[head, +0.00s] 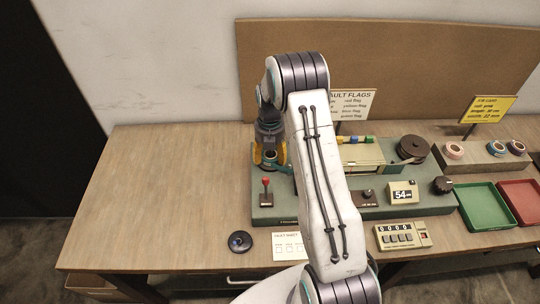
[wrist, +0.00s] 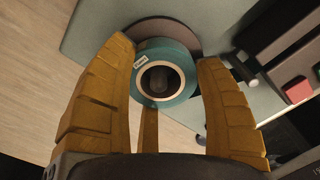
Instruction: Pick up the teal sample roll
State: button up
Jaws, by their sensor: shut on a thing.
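The teal sample roll (wrist: 172,53) is a ring with a small white label and a dark centre, in the middle of the wrist view. My gripper (wrist: 165,62) has its yellow fingers shut on it, one on each side and a third finger below. A brown round disc (wrist: 185,33) lies behind the roll on the green machine; I cannot tell whether the roll touches it. In the head view my gripper (head: 269,153) is over the machine's left end, and my arm hides much of what is around it.
The green machine (head: 262,213) carries a red-knobbed lever (head: 265,187), a display reading 54 (head: 403,193) and a dark reel (head: 413,147). Green (head: 485,207) and red (head: 522,200) trays and a roll rack (head: 473,162) stand right. The table's left side is clear.

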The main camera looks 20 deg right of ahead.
jog(key=shift+w+r, duration=0.1)
jog(key=shift+r, duration=0.55)
notch_tip(320, 180, up, 2)
jog(key=shift+r+b, duration=0.2)
jog(key=shift+b, duration=0.4)
jog(key=s+d+r, duration=0.1)
jog(key=d+r, duration=0.1)
jog(key=d, duration=0.1)
jog(key=d+r+b, duration=0.1)
jog(key=d+r, duration=0.1)
jog(key=d, duration=0.2)
jog(key=s+d+r+b, duration=0.1)
jog(key=d+r, duration=0.1)
jog(key=d, duration=0.2)
jog(key=shift+s+d+r, duration=0.1)
jog(key=shift+s+r, duration=0.2)
jog(key=shift+r, duration=0.1)
jog(key=shift+d, duration=0.1)
